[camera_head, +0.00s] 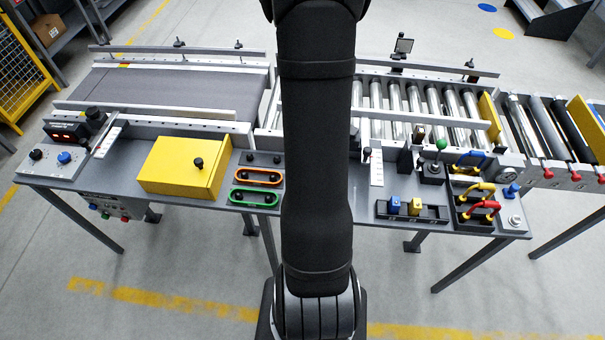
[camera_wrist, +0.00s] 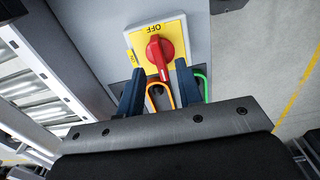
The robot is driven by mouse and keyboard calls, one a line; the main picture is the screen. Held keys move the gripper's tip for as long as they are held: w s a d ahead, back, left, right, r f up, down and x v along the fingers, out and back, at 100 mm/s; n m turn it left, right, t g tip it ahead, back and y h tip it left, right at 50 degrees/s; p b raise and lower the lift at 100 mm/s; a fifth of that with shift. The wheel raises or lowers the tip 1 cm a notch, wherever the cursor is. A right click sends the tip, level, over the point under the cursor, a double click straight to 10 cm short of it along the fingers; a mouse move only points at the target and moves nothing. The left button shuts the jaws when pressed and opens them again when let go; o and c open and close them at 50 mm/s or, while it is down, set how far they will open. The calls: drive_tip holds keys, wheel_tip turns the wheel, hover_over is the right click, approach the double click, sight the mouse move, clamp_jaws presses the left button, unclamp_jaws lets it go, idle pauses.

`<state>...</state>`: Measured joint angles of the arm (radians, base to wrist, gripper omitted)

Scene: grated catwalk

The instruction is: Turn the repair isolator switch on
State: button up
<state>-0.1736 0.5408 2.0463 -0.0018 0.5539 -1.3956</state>
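The repair isolator switch shows in the wrist view as a yellow plate (camera_wrist: 178,27) with a red rotary handle (camera_wrist: 160,52). The word OFF stands upside down near the plate's top edge, in line with the handle's upper end. The handle runs nearly along the picture's vertical, its lower end leaning slightly right. My gripper (camera_wrist: 160,68) is open, its two dark blue fingers on either side of the handle's lower part. A gap shows at each finger; contact cannot be told. In the head view my arm hides the switch and gripper.
An orange oval (camera_head: 258,177) and a green oval (camera_head: 254,197) lie left of my arm. Blue and yellow blocks (camera_head: 405,206) and red and yellow handles (camera_head: 478,205) sit to the right. Conveyors run behind.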

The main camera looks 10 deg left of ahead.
drive_tip(key=shift+f, duration=1.3)
clamp_jaws()
